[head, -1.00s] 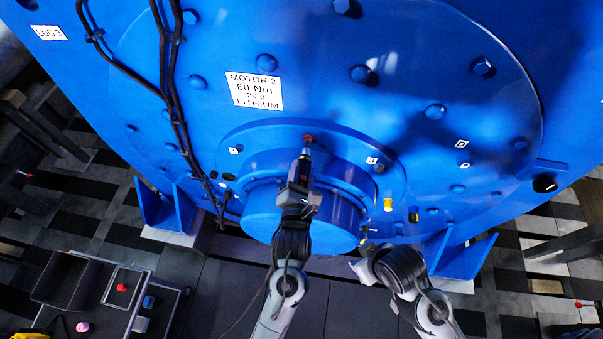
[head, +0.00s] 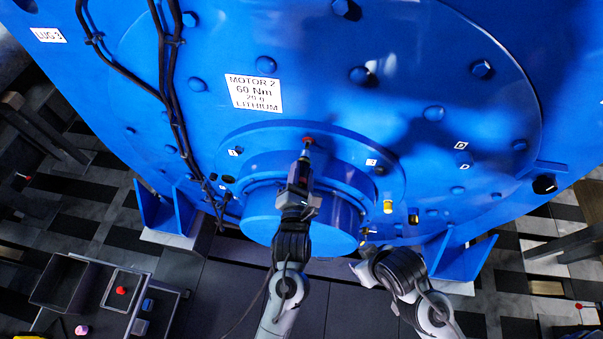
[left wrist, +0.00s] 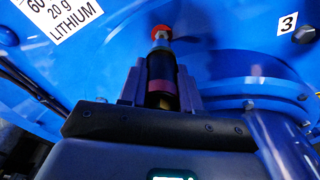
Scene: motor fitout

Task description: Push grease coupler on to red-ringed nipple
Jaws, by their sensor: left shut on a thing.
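The red-ringed nipple (head: 308,139) sits on the blue motor face above the round hub. It shows at the top of the left wrist view (left wrist: 161,33). My left gripper (head: 302,172) is shut on the grease coupler (left wrist: 162,78), a dark cylinder with a dull red band. The coupler's narrow metal tip points at the nipple and meets or nearly meets the red ring; I cannot tell whether it is seated. My right gripper (head: 362,262) is low beside the hub, and its jaws are too small and dark to read.
A label (head: 254,93) reads MOTOR 2, 60 Nm, 20 g, LITHIUM. The blue hub (head: 262,215) projects below the nipple. Black cables (head: 172,90) run down at left. Yellow-capped fittings (head: 388,207) are at right. A dark cart (head: 62,285) with small parts stands at lower left.

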